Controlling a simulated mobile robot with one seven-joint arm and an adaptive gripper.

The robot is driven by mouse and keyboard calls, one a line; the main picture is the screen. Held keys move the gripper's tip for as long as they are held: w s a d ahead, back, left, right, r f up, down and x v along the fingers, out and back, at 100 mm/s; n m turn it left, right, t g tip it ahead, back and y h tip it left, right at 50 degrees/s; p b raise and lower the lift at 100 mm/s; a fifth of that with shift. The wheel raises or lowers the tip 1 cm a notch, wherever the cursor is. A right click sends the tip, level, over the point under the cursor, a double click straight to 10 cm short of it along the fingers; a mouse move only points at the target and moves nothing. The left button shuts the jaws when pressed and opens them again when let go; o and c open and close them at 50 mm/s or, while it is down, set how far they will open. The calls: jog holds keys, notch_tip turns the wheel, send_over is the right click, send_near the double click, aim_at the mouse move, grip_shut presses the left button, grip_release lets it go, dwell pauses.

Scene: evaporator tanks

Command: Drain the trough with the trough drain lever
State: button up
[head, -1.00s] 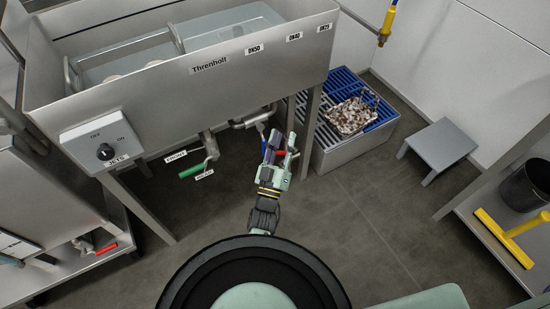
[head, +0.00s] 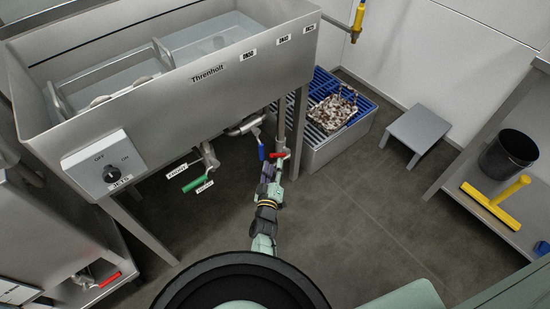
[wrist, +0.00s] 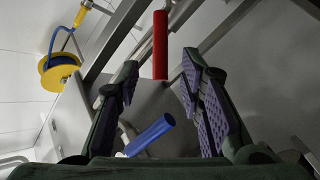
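The steel trough (head: 160,100) fills the upper left of the head view, with water in it. Under it hang a green lever (head: 197,184), a blue lever (head: 261,152) and a red lever (head: 279,156). My gripper (head: 270,170) is just below the blue and red levers. In the wrist view my gripper (wrist: 158,78) is open, fingers apart. The red lever (wrist: 160,45) shows beyond and between the fingertips; the blue lever (wrist: 150,135) is lower, between the fingers.
A dial box (head: 100,165) is on the trough front. A trough leg (head: 298,130) stands right of the levers. A floor grate (head: 318,120) holds brown-white debris. A grey stool (head: 418,130) and a black bucket (head: 508,153) stand right. The middle floor is clear.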

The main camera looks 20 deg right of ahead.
aim_at(276, 155)
jog(key=b+x, duration=0.2)
jog(key=x, duration=0.3)
jog(key=shift+w+d, duration=0.15)
jog(key=shift+w, duration=0.25)
jog(key=shift+c, duration=0.4)
grip_shut()
